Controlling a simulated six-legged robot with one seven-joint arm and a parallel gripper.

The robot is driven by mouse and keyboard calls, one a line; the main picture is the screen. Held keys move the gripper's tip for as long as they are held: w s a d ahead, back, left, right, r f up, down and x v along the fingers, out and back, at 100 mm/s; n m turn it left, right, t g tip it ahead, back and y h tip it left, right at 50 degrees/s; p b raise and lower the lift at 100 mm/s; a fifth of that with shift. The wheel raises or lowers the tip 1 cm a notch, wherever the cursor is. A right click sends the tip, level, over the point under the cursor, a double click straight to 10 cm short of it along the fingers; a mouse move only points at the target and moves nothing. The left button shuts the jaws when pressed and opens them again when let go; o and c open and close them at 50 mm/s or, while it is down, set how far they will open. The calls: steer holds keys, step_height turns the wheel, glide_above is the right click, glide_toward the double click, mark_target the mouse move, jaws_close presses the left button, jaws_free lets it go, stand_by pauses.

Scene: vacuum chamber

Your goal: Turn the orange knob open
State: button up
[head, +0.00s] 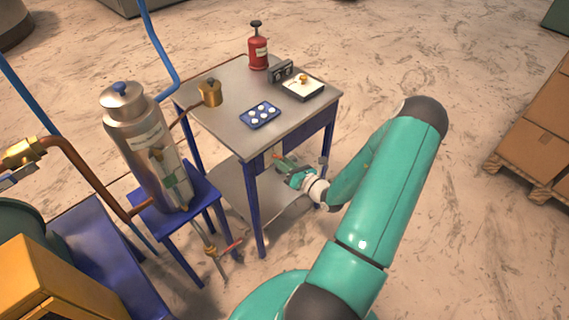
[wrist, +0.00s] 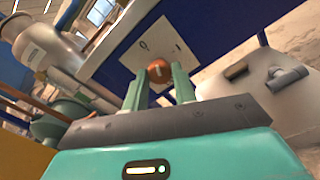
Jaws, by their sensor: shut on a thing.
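The orange knob (wrist: 159,68) is round and sits on a pale plate (wrist: 141,48) fixed to a blue panel, seen in the wrist view. My gripper (wrist: 158,78) has its two green fingers on either side of the knob and is shut on it. In the head view my gripper (head: 284,166) is at the front side of the metal table (head: 215,118), below its top. There the knob is mostly hidden by the table edge and my gripper, and its turn angle cannot be told.
On the table stand a red bottle (head: 258,50), a brass pot (head: 210,92), a blue tray (head: 260,115) and a white-topped box (head: 303,88). A metal cylinder (head: 140,140) on a blue stand is at left. Cardboard boxes (head: 540,120) are at right. Floor between is clear.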

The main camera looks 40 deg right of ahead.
steer(key=m, duration=1.2)
stand_by(0.6)
steer(key=o, duration=1)
steer(key=shift+s, duration=0.15)
steer(key=s, duration=1.3)
steer(key=shift+s+d, duration=0.2)
steer(key=shift+s, duration=0.1)
